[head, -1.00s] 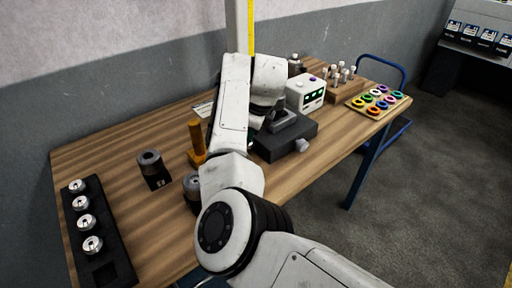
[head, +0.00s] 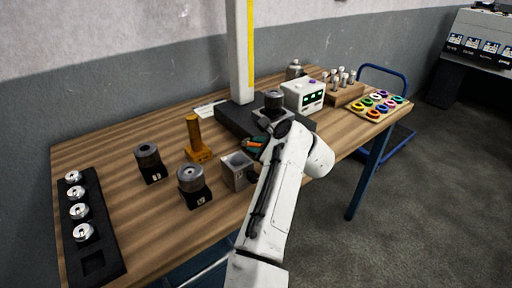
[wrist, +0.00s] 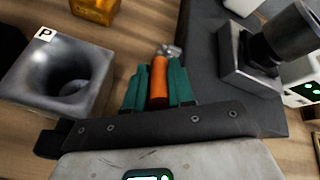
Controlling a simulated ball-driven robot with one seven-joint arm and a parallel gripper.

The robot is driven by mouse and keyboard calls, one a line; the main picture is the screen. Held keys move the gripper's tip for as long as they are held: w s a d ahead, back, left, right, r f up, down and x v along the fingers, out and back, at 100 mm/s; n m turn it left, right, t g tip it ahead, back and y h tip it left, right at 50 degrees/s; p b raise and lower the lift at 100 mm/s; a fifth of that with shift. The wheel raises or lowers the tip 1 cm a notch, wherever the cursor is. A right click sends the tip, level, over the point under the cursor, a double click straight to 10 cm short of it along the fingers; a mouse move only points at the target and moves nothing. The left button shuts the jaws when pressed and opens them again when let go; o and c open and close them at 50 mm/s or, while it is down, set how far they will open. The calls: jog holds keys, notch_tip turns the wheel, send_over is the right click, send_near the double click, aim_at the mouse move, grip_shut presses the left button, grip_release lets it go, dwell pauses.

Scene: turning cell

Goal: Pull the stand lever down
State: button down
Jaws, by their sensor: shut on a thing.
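The stand has a pale upright column (head: 242,60) with a yellow stripe, rising from a dark base (head: 228,116). My gripper (head: 254,146) is low at the front left of this base. In the wrist view its green fingers (wrist: 159,84) are shut on an orange grip (wrist: 159,76) with a shiny metal end. The grip looks like the stand lever's handle; where it joins the stand cannot be made out. A dark cylinder on a grey block (head: 274,105) sits on the base, also in the wrist view (wrist: 288,36).
A grey block with a funnel hole, marked P (wrist: 62,72), stands close left of my gripper. An orange post (head: 194,135) and two dark ring holders (head: 150,160) are further left. A white display box (head: 303,95) is behind right. Open wood lies at the front.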

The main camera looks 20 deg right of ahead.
jog(key=shift+s+f+t, duration=0.1)
jog(key=shift+f+t, duration=0.05)
jog(key=shift+t, duration=0.15)
jog(key=c, duration=1)
grip_release()
jog(key=v, duration=1)
jog(key=shift+s+d+b, duration=0.25)
jog(key=shift+s+b, duration=0.1)
jog(key=shift+c, duration=0.3)
